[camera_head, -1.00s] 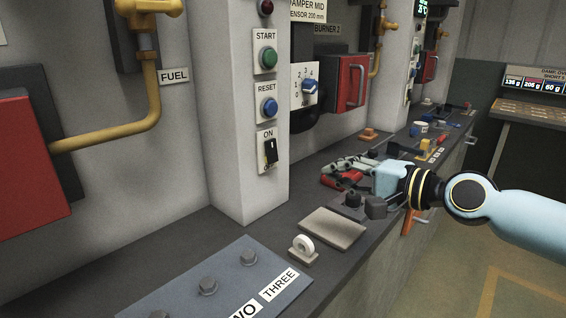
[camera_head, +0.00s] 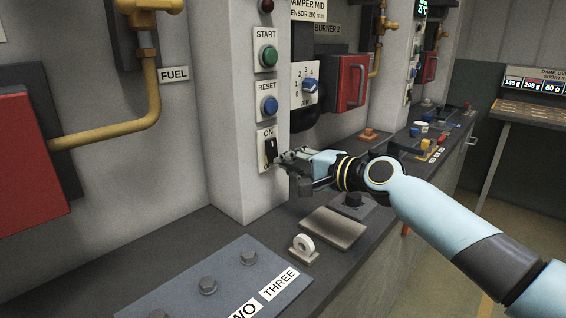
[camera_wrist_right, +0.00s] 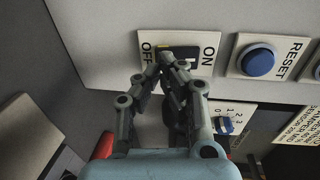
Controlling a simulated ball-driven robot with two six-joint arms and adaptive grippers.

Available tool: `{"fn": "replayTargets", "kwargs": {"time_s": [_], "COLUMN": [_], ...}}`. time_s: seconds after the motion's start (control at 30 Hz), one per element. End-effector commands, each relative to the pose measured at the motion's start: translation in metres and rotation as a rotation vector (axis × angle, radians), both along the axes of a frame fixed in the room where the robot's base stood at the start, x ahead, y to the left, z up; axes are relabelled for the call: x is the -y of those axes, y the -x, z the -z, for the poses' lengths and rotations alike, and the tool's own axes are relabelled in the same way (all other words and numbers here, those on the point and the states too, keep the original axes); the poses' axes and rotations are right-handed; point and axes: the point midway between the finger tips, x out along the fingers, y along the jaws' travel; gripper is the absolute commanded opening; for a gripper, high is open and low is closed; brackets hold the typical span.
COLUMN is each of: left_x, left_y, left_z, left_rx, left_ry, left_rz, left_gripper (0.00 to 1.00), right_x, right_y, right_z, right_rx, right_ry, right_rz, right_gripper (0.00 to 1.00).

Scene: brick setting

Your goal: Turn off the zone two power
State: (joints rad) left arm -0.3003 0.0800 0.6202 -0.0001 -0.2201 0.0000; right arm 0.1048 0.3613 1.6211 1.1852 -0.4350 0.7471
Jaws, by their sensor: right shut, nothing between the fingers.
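The power switch is a black rocker (camera_head: 270,149) on a white plate marked ON, low on the pale column. In the right wrist view the plate (camera_wrist_right: 206,70) reads OFF at one end and ON at the other, and the fingers partly hide the rocker. My right gripper (camera_head: 283,160) is shut and empty, its fingertips at the rocker's lower right in the head view. In the right wrist view the fingertips (camera_wrist_right: 162,66) lie over the switch; I cannot tell whether they touch it. My left gripper is not in view.
The blue RESET button (camera_head: 269,107) and green START button (camera_head: 268,57) sit above the switch.

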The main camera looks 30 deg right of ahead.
Motion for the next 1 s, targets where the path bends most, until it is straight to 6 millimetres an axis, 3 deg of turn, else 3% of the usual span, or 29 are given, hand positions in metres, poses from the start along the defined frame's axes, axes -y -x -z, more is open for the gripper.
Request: {"fn": "replayTargets", "kwargs": {"time_s": [0.2, 0.57, 0.67, 0.83, 1.0], "left_x": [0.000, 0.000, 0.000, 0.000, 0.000], "left_y": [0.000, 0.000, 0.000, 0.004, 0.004], "left_z": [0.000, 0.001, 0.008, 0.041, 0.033], "left_rx": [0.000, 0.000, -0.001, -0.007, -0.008], "left_ry": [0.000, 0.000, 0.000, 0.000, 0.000], "left_rz": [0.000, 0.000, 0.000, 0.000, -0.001], "left_gripper": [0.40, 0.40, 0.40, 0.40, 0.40], "right_x": [-0.006, -0.006, -0.006, -0.007, -0.007], "right_y": [-0.016, -0.017, -0.018, -0.023, -0.023], "right_z": [0.003, 0.003, 0.006, 0.015, 0.005], "right_rx": [0.000, 0.000, 0.010, 0.061, 0.065], "right_ry": [0.000, 0.001, -0.002, -0.020, -0.021], "right_rz": [0.000, 0.000, 0.000, 0.001, 0.001], "right_gripper": [0.00, 0.00, 0.00, 0.00, 0.00]}}
